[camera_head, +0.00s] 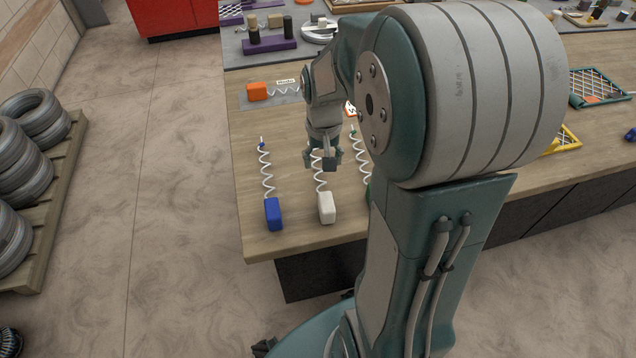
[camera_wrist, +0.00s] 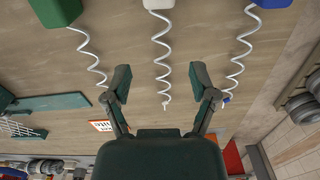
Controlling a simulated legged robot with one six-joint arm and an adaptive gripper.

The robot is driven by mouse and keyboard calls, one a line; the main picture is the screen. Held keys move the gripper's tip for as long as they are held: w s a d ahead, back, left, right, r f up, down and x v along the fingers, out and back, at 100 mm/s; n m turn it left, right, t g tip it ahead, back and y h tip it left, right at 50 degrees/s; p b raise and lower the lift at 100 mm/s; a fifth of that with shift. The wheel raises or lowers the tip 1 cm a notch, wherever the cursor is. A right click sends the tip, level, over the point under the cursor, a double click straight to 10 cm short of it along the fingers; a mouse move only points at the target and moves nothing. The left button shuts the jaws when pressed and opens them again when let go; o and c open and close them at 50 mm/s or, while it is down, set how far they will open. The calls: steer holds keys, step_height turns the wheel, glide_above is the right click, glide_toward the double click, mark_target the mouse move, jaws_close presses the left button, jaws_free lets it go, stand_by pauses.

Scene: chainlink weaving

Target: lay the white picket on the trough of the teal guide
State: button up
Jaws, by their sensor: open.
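The white picket is a coiled white wire with a white block handle (camera_head: 327,207). It lies on the wooden table between the blue and green pickets. In the wrist view its coil (camera_wrist: 161,60) runs from the handle at the top edge down between my fingers. My gripper (camera_head: 322,162) is open and empty above the far end of this coil; its two fingers also show in the wrist view (camera_wrist: 158,85). A teal bar (camera_wrist: 50,103) at the left of the wrist view may be the teal guide; I cannot make out its trough. My arm hides that area in the head view.
A blue-handled picket (camera_head: 273,214) lies left of the white one. A green-handled picket (camera_wrist: 55,10) lies on its other side, mostly behind my arm in the head view. An orange block (camera_head: 257,91) with a coil lies farther back. A yellow frame (camera_head: 568,138) stands right.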

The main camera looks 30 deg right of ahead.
mark_target(321, 183)
step_height(321, 183, down, 4)
steer(key=shift+d+r, duration=0.15)
steer(key=f, duration=0.4)
steer(key=shift+w+a+f, duration=0.15)
steer(key=shift+w+a, duration=0.05)
steer(key=shift+a, duration=0.05)
steer(key=shift+d+f, duration=0.1)
steer(key=shift+f, duration=0.45)
jaws_close()
